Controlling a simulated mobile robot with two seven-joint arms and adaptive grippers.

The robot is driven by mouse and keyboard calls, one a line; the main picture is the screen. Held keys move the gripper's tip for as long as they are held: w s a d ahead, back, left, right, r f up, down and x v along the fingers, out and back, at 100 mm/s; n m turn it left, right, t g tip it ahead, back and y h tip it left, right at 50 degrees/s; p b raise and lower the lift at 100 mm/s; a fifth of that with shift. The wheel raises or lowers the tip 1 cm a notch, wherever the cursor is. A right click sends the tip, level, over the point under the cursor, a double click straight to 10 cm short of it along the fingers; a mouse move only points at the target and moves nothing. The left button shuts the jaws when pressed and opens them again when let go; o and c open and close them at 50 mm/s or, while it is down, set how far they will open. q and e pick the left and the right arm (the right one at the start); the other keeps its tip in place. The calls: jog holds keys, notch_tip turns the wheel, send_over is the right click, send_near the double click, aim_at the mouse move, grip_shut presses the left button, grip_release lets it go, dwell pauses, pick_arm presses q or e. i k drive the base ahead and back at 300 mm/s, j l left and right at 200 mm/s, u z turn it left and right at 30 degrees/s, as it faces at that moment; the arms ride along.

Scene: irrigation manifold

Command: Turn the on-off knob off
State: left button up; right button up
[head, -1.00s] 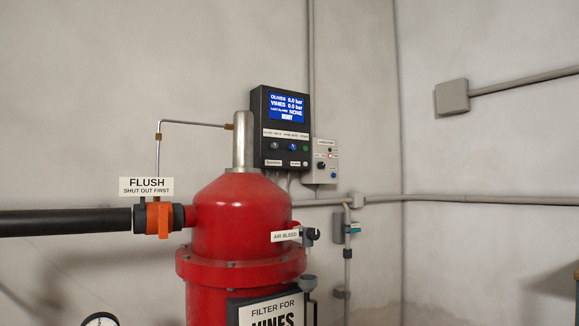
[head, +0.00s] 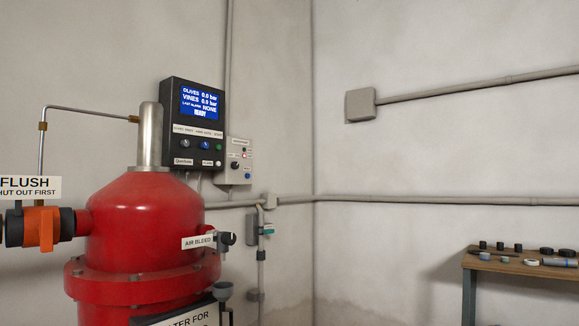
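A small light grey switch box (head: 239,153) is on the wall just right of the dark control panel (head: 176,120). It carries a black knob (head: 235,166), a red light or button and a blue button. The knob's labels and setting are too small to read. Below the screen are two small knobs (head: 185,143) and a green button. Neither of my grippers is in view.
A red filter tank (head: 145,220) stands in front of the wall below the panel. A FLUSH valve with an orange handle (head: 42,229) is at left. A bench (head: 530,267) with small fittings is at right. Wall between is mostly clear.

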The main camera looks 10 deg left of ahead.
aim_at(234, 165)
jog(key=u, duration=0.55)
jog(key=i+l+z, duration=0.6)
jog(key=i, duration=0.15)
jog(key=i+l+z, duration=0.25)
jog(key=i, duration=0.2)
jog(key=i+l, duration=0.2)
jog(key=i, duration=0.5)
jog(key=i+l+z, duration=0.1)
jog(key=i, duration=0.6)
jog(key=l, duration=0.1)
